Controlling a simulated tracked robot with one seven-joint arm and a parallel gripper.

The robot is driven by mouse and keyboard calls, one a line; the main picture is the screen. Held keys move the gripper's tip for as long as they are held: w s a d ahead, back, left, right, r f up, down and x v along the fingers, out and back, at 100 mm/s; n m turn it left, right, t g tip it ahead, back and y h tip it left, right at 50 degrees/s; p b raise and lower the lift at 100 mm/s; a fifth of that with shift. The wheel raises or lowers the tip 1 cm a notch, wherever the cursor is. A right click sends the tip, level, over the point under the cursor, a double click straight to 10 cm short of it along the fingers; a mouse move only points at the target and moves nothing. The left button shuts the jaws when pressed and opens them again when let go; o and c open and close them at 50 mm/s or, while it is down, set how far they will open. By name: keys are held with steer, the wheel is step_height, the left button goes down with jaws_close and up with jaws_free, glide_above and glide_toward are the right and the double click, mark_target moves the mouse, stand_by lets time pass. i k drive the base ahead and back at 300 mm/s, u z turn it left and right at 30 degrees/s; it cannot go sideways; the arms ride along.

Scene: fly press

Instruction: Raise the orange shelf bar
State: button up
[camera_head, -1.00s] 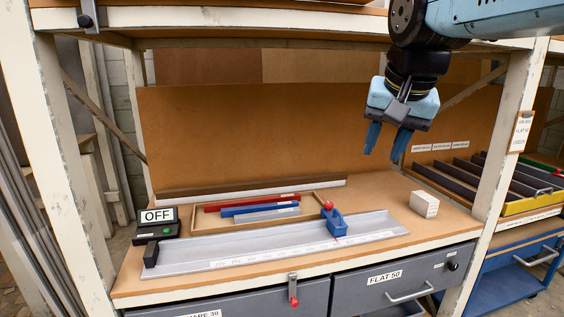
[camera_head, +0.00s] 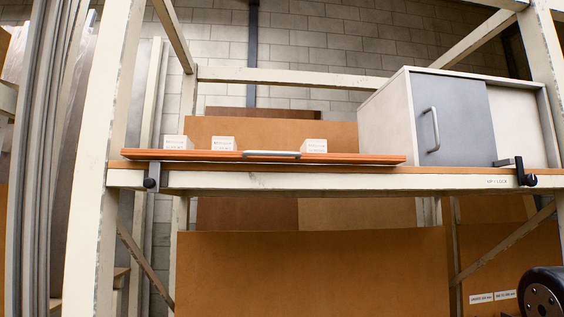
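A black-knobbed bracket (camera_head: 151,183) sits at the left end of the shelf edge. Another black bracket with a knob (camera_head: 527,178) sits at the right end, beside a label that seems to read UP / LOCK. My gripper is out of view; only a dark round joint of my arm shows at the lower right.
Three small white boxes (camera_head: 222,144) stand behind the bar. A white cabinet (camera_head: 385,118) with a grey sliding door (camera_head: 450,120) stands on the shelf at the right. Cream posts frame both sides. Space in front of the bar looks clear.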

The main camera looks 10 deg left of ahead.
mark_target(247, 156)
steer(key=z, duration=1.45)
steer(key=k, duration=2.25)
steer(key=u, duration=0.9)
steer(key=i, duration=1)
steer(key=z, duration=0.05)
